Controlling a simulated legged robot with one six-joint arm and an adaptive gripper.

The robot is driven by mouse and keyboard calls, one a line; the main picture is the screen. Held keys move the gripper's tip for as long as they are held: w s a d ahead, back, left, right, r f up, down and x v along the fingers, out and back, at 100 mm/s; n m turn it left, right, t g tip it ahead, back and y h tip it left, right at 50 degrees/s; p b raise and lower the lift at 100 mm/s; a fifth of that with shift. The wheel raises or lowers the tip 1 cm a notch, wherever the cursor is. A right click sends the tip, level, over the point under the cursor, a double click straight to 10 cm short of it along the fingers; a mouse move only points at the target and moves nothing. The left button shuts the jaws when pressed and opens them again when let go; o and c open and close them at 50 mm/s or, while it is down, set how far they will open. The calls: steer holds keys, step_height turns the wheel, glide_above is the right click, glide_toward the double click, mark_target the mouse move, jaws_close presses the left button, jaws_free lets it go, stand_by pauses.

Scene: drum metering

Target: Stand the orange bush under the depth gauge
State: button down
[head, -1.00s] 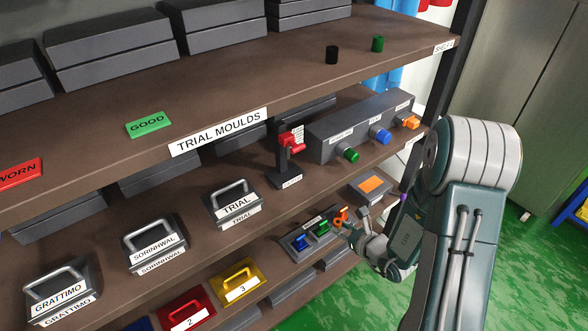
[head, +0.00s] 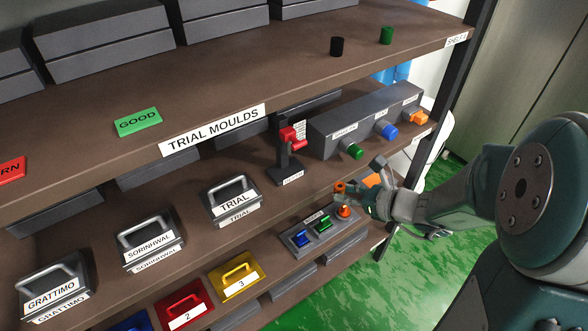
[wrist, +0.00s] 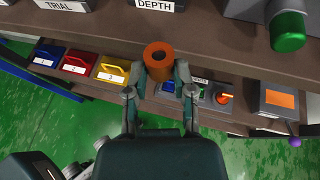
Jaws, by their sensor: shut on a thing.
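The orange bush (wrist: 158,60) is a short hollow cylinder, held upright between the fingertips of my gripper (wrist: 160,82) in the wrist view. In the head view the bush (head: 339,187) shows small at the tip of my gripper (head: 350,192), partly hidden by the fingers. The depth gauge (head: 286,160) is a dark stand with a red head on the middle shelf, up and left of the bush. In the wrist view only its DEPTH label (wrist: 160,5) shows at the top edge. The bush is apart from the gauge, near the shelf's front edge.
A grey box with green, blue and orange knobs (head: 352,150) stands right of the gauge. A low tray (head: 302,240) with blue, green and orange pieces sits on the lower shelf. The TRIAL mould (head: 233,200) stands left of the gauge. Bare shelf lies before the gauge.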

glide_toward(284, 167)
steer(key=x, duration=0.3)
steer(key=shift+a+r, duration=0.1)
steer(key=shift+w+a, duration=0.95)
steer(key=shift+a, duration=0.2)
steer(key=shift+f, duration=0.75)
steer(key=shift+f, duration=0.1)
steer(key=shift+c, duration=2.2)
jaws_free()
